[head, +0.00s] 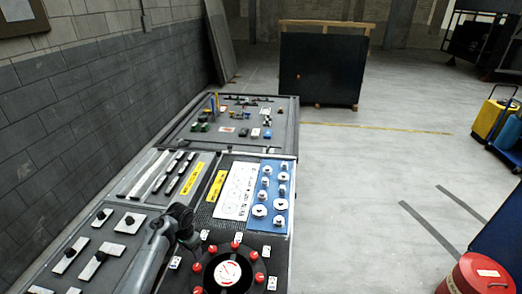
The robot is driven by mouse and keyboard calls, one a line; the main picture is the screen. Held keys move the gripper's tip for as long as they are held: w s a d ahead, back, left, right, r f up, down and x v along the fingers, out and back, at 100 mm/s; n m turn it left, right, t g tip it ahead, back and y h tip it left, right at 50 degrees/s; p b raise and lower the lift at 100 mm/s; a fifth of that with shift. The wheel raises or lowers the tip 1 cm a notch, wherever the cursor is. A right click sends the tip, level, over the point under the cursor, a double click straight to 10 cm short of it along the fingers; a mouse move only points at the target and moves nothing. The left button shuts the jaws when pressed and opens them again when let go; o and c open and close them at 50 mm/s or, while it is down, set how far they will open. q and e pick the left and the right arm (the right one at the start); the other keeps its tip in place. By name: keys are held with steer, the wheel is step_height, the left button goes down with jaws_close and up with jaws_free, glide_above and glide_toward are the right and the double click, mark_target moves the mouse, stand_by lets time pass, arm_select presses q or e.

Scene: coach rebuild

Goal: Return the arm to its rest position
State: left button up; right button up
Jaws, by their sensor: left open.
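My left arm comes in from the bottom and ends above a long grey bench (285,108) that runs along the left wall. My left gripper (190,238) is small and dark against the bench, near the edge of a round black dial (222,270) ringed with red knobs. It is open, and nothing shows between its fingers. I cannot tell whether it touches the surface. My right gripper is not in view.
A blue panel (270,195) with white round parts lies right of the gripper. Small parts sit on the bench's far section. A grey block wall (85,90) borders the left. A red drum (478,275) stands lower right. The floor (345,190) between is clear.

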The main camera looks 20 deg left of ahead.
arm_select(q)
steer(key=s+d+f+y, duration=0.1)
steer(key=s+d+f, duration=0.1)
steer(key=s+f, duration=0.4)
steer(key=s+d+r+t, duration=0.1)
steer(key=s+d, duration=0.2)
steer(key=s, duration=0.3)
steer(key=s+d+r+t, duration=0.1)
steer(key=s+d, duration=0.3)
steer(key=s, duration=0.3)
steer(key=s+d+r, duration=0.2)
steer(key=s+d, duration=0.2)
steer(key=s, duration=0.3)
steer(key=shift+s+r+n+t, duration=0.1)
steer(key=shift+s+n+t, duration=0.2)
steer(key=shift+t, duration=0.1)
steer(key=s+d+r+h, duration=0.1)
steer(key=s+d+r, duration=0.3)
steer(key=s+r, duration=0.3)
steer(key=w+p+v, duration=0.2)
steer(key=p+v, duration=1.2)
steer(key=p, duration=0.1)
steer(key=shift+r+n+t, duration=0.3)
steer(key=shift+r+t, duration=0.1)
steer(key=shift+r, duration=0.1)
steer(key=shift+d, duration=0.15)
